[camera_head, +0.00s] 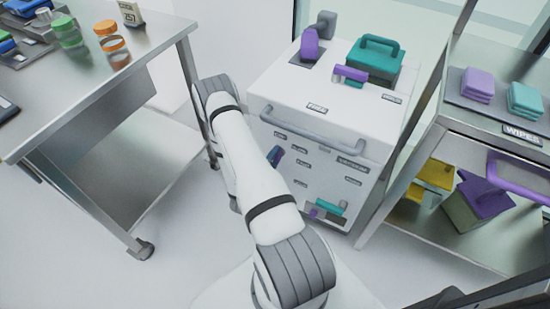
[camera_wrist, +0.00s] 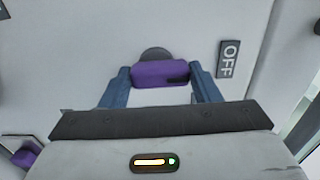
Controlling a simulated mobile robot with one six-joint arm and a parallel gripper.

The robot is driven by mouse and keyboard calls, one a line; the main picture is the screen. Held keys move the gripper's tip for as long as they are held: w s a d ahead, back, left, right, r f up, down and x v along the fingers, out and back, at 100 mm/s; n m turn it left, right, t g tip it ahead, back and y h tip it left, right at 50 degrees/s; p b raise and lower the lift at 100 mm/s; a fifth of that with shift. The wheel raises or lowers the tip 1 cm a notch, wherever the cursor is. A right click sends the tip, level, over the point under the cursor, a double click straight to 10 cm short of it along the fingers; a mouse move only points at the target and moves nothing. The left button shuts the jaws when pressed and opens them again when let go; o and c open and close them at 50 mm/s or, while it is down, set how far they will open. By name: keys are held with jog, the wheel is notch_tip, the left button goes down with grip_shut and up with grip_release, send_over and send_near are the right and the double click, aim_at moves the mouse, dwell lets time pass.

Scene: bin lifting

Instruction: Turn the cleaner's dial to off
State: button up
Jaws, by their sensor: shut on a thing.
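The cleaner (camera_head: 275,95) is a white box-shaped machine with a grey front handle and several small labels on its front. Its purple dial (camera_wrist: 160,73) lies across the wrist view in front of a dark round base, with a dark mark near its right end. My gripper (camera_wrist: 160,76) has blue fingers on both sides of the dial and is shut on it. An OFF label (camera_wrist: 229,59) is on the panel to the right of the dial. In the head view my gripper (camera_head: 275,156) is at the front panel, and my arm hides part of it.
Purple and teal parts (camera_head: 328,207) sit low on the cleaner's front. A steel table (camera_head: 130,85) with jars stands left. A steel shelf (camera_head: 440,150) with cloths and small bins stands close on the right. Floor is clear between the table and my arm.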

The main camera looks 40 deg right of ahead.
jog(key=shift+w, duration=0.1)
jog(key=o, duration=1)
jog(key=shift+v, duration=3.95)
jog(key=s+r+m+g+y+p, duration=0.2)
jog(key=s+r+m+g+p, duration=0.3)
jog(key=r+m, duration=0.8)
jog(key=s+r+m+g+y+p, duration=0.1)
jog(key=r+m+g+p, duration=0.1)
jog(key=r+m+g, duration=1.05)
jog(key=s+a+r+m+t+y+p, duration=0.1)
jog(key=a+r+m+t+y, duration=0.3)
jog(key=r, duration=0.4)
jog(key=s+a+r+m+t+y+p, duration=0.2)
jog(key=a+r+m+t+y+p, duration=0.2)
jog(key=a+r, duration=0.4)
jog(key=s+a+r+m+t+y+p, duration=0.2)
jog(key=a+r+m+t+y+p, duration=0.1)
jog(key=a+r+m+t+y, duration=0.2)
jog(key=shift+a+r+m+y, duration=0.1)
jog(key=shift+a+r+m, duration=0.25)
jog(key=shift+r, duration=0.4)
jog(key=shift+a+r+m+y, duration=0.1)
jog(key=shift+a+r+m, duration=0.25)
jog(key=shift+r, duration=0.4)
jog(key=shift+a+r+m+y, duration=0.1)
jog(key=shift+a+r+m, duration=0.25)
jog(key=shift+r, duration=0.45)
